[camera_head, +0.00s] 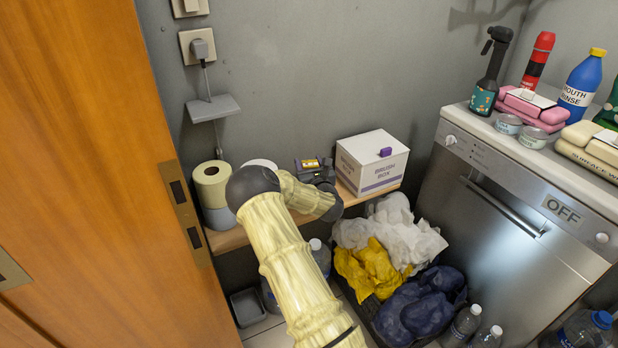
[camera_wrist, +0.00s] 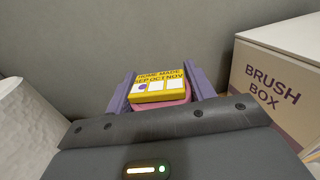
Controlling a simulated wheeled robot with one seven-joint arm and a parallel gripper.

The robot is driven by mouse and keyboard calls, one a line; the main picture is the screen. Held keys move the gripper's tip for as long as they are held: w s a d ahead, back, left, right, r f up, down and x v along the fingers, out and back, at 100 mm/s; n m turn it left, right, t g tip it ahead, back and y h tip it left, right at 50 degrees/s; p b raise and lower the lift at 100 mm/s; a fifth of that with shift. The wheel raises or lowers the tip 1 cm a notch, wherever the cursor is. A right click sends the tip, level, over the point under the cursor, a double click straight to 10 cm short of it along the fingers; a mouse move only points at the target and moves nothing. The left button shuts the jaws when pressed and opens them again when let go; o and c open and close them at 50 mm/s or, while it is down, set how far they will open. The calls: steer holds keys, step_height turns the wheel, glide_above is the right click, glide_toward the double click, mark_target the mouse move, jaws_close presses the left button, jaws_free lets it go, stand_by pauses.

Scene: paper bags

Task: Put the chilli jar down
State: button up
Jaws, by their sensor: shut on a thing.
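In the head view, the jar's small yellow patch (camera_head: 311,163) shows at my gripper (camera_head: 316,170), over the back of the wooden shelf (camera_head: 226,241), just left of the brush box (camera_head: 372,163). My arm and gripper hide the jar's lower part, so I cannot tell whether it touches the shelf.
The brush box also stands close on the right in the wrist view (camera_wrist: 272,85). A paper roll (camera_head: 212,184) stands at the shelf's left. The grey wall is close behind. Below are crumpled white, yellow and blue bags (camera_head: 390,228) and bottles. A dishwasher (camera_head: 520,200) stands right.

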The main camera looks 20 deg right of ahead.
steer(key=shift+f+b, duration=0.65)
steer(key=shift+f, duration=1.8)
steer(key=shift+f, duration=0.2)
steer(key=o, duration=1.5)
steer(key=shift+o, duration=0.2)
steer(key=shift+r, duration=0.15)
steer(key=shift+s, duration=0.15)
steer(key=s+a+p, duration=0.2)
steer(key=s, duration=0.9)
steer(key=shift+s, duration=0.3)
